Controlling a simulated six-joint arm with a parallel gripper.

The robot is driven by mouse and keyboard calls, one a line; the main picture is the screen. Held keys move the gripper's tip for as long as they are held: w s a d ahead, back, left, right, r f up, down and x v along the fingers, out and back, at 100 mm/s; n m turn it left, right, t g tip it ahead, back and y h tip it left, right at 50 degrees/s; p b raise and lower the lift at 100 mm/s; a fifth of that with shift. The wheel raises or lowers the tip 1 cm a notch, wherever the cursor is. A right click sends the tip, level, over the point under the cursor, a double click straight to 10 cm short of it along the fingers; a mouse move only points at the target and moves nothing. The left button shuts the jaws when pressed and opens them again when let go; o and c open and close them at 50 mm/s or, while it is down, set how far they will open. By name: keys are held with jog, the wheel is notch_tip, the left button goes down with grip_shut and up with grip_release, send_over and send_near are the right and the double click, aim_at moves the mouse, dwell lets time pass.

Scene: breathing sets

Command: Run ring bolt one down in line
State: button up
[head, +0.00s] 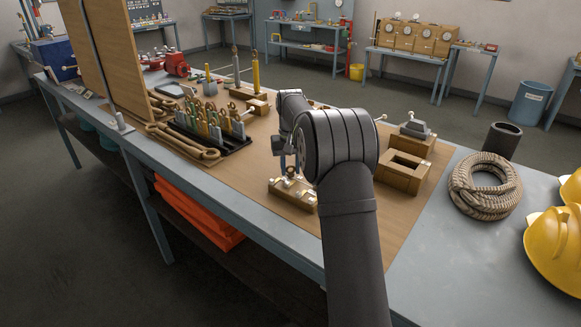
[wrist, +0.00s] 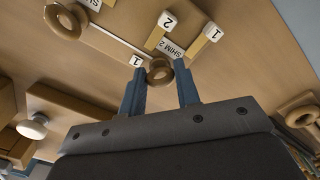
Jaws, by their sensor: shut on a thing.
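In the wrist view, my gripper (wrist: 161,82) has its two blue fingers on either side of a brass-coloured ring bolt (wrist: 160,70), shut on it. The ring shows from above; its shank is hidden. A white tag marked 1 (wrist: 136,61) sits just left of the ring. A second, larger ring (wrist: 66,20) is at the upper left, apart from my gripper. In the head view, my gripper is mostly hidden by my own arm, above a wooden block with metal fittings (head: 293,194) on the bench mat.
A black rack of coloured tools (head: 212,130) and large wooden spanner-like pieces (head: 183,140) lie left of my arm. A hollow wooden box (head: 402,170), a rope coil (head: 484,186) and yellow helmets (head: 555,245) are to the right. Upright wooden panels (head: 108,55) stand at the far left.

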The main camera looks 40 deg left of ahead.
jog(key=m, duration=0.4)
jog(key=shift+r+m, duration=0.25)
jog(key=shift+m, duration=0.05)
jog(key=m, duration=0.4)
jog(key=shift+a+m, duration=0.1)
jog(key=shift+m, duration=0.2)
jog(key=o, duration=0.8)
jog(key=shift+o, duration=0.9)
jog(key=shift+f, duration=0.1)
notch_tip(320, 180, up, 17)
jog(key=shift+r, duration=0.2)
